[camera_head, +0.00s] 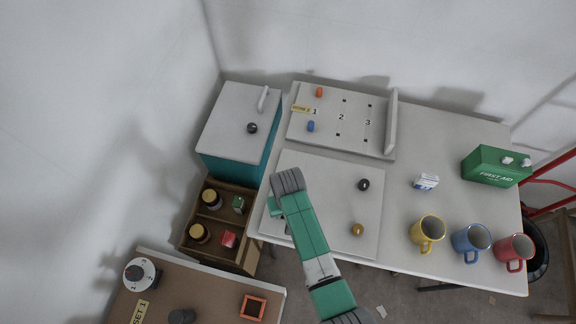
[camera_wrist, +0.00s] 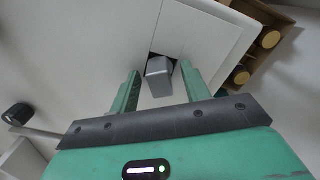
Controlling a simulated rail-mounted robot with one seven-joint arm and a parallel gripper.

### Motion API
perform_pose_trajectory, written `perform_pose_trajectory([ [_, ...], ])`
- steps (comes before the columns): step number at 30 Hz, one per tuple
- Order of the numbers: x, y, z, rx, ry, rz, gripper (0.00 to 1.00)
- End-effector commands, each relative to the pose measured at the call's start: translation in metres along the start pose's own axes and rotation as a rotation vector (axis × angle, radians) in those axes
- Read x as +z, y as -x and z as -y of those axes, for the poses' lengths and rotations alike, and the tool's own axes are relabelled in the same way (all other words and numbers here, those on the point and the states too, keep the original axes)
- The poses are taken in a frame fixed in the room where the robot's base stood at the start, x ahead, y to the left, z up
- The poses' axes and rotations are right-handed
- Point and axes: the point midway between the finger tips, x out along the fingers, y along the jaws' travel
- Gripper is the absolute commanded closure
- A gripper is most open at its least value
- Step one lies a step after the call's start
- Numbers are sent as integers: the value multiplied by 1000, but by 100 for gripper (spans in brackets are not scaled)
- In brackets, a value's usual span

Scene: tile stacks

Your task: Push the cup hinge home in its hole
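The grey cup hinge (camera_wrist: 159,72) stands in a dark square hole in a pale panel in the wrist view. Its body sticks up out of the hole and looks a little tilted; how deep it sits I cannot tell. My gripper (camera_wrist: 160,68) is open, with one green finger on each side of the hinge and gaps between. In the head view the pale panel (camera_head: 320,180) lies on the table, and my gripper (camera_head: 273,206) is over its left part. My arm hides the hinge and its hole there.
A board with numbered holes (camera_head: 340,145) lies behind. Several mugs, such as the yellow one (camera_head: 427,232), stand at right. A wooden shelf box (camera_head: 187,240) with jars is left of the table.

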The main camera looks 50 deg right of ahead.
Motion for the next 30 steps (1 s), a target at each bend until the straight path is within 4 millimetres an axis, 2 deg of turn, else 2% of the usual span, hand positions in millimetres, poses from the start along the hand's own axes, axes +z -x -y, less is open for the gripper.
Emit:
perform_pose_trajectory([
  [8, 0, 2, 0, 0, 0, 0, 53],
  [30, 0, 54, 0, 0, 0, 0, 53],
])
